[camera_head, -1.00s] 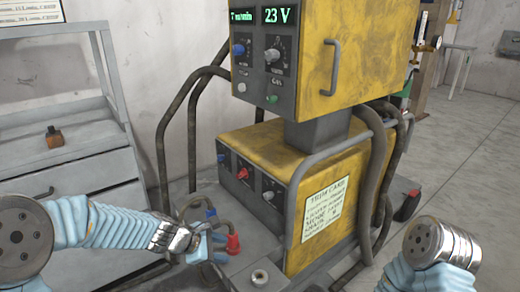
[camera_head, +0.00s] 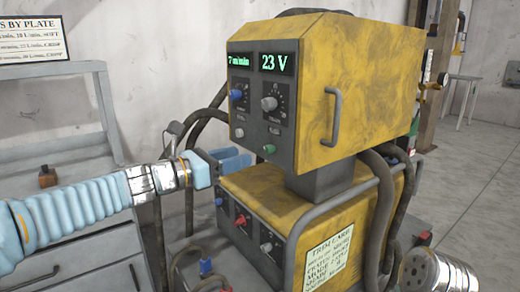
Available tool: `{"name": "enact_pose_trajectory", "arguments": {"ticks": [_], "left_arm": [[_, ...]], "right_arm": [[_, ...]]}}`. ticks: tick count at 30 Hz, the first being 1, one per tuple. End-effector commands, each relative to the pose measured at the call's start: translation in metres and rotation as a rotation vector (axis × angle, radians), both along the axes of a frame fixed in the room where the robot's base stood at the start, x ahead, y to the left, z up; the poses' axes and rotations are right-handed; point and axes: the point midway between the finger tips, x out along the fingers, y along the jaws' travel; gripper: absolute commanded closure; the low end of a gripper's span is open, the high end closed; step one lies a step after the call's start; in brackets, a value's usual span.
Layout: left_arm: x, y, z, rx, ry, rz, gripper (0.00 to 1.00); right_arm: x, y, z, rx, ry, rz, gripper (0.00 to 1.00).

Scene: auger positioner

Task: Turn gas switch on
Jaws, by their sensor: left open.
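The yellow welding machine (camera_head: 365,90) carries a grey upper panel with two lit displays, two knobs and two small buttons. A green button (camera_head: 269,149) sits low on the right of this panel, under a small label that read GAS in the earlier view. A pale button (camera_head: 239,132) sits to its left. I cannot tell whether the gas control is on or off. My left gripper (camera_head: 238,160) is open and empty, with blue fingers pointing right, just below and left of the green button. Contact cannot be judged. My right gripper is out of view.
The lower yellow unit (camera_head: 262,190) has several knobs and a trim card (camera_head: 328,261). Dark hoses and a grey rail run along its right side. A grey cabinet (camera_head: 75,160) stands at left. The floor at right is open.

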Motion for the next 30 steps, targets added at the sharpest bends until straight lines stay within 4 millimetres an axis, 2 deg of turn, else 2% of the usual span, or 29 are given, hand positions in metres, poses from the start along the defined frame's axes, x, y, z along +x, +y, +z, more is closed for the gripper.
{"name": "enact_pose_trajectory", "arguments": {"ticks": [3,9,15,22,23,30], "left_arm": [[0.016,-0.024,0.0,0.002,0.0,-0.002,0.53],[0.036,-0.05,0.001,0.002,0.0,0.0,0.53],[0.044,-0.06,0.0,0.002,-0.001,0.001,0.53],[0.044,-0.06,-0.001,0.003,0.0,0.001,0.53],[0.044,-0.06,-0.001,0.003,0.0,0.001,0.54],[0.044,-0.06,-0.001,0.003,0.0,0.001,0.91]], "right_arm": [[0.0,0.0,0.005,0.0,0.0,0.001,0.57],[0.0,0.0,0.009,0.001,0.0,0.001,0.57],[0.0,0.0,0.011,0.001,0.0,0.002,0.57],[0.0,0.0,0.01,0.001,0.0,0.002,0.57],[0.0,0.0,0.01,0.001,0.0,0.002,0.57],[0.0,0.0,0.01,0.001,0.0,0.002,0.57]]}}
